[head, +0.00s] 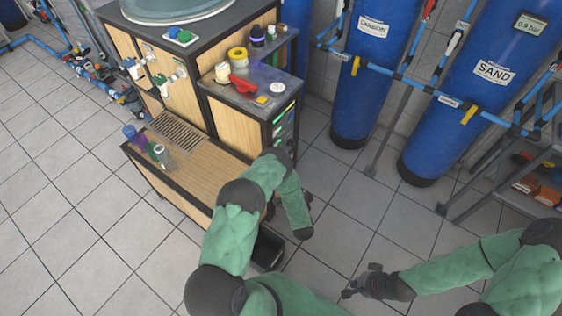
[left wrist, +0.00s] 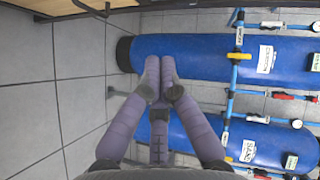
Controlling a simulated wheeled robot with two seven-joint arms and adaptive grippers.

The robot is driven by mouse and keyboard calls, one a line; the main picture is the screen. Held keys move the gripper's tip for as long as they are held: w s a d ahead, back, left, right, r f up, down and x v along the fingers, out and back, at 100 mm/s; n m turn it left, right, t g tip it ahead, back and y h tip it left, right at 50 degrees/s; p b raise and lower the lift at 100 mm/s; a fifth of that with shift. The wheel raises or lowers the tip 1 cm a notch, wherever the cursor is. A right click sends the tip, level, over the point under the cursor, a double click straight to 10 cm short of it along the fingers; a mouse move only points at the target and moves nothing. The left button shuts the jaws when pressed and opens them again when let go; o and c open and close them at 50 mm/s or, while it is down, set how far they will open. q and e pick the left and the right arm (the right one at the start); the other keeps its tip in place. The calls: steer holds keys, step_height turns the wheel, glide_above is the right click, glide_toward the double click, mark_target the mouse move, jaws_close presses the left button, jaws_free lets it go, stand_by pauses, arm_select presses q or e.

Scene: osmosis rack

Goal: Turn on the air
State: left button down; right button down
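Two big blue tanks stand at the right in the head view: a labelled tank (head: 357,80) and one marked SAND (head: 442,120). Blue pipes (head: 400,77) with yellow handles (head: 355,66) and a red handle (head: 429,9) cross them. I cannot tell which handle is for air. My left gripper (left wrist: 160,85) is empty, its upper fingers close at their tips and the third finger apart, with the tanks (left wrist: 215,62) beyond. In the head view it is mostly hidden behind my arm. My right gripper (head: 360,280) is empty above the floor, fingers spread, away from the valves.
A wooden rack (head: 240,115) with taps, a red part (head: 243,85) and small containers stands at the left and centre. A metal shelf (head: 490,195) with boxes is at the right edge. Tiled floor (head: 60,220) is free at the left and between rack and tanks.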

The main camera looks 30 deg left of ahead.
arm_select(q)
steer(key=a+r+y, duration=0.1)
steer(key=s+a+m+y, duration=0.1)
steer(key=shift+r+m+t+y, duration=0.3)
steer(key=shift+r+t+y, duration=0.05)
steer(key=shift+t+y, duration=0.05)
steer(key=shift+w, duration=0.15)
steer(key=s+a+b+x, duration=0.2)
steer(key=b+x, duration=0.1)
steer(key=x, duration=0.9)
steer(key=shift+w+a+f, duration=0.2)
steer(key=shift+w+a, duration=0.15)
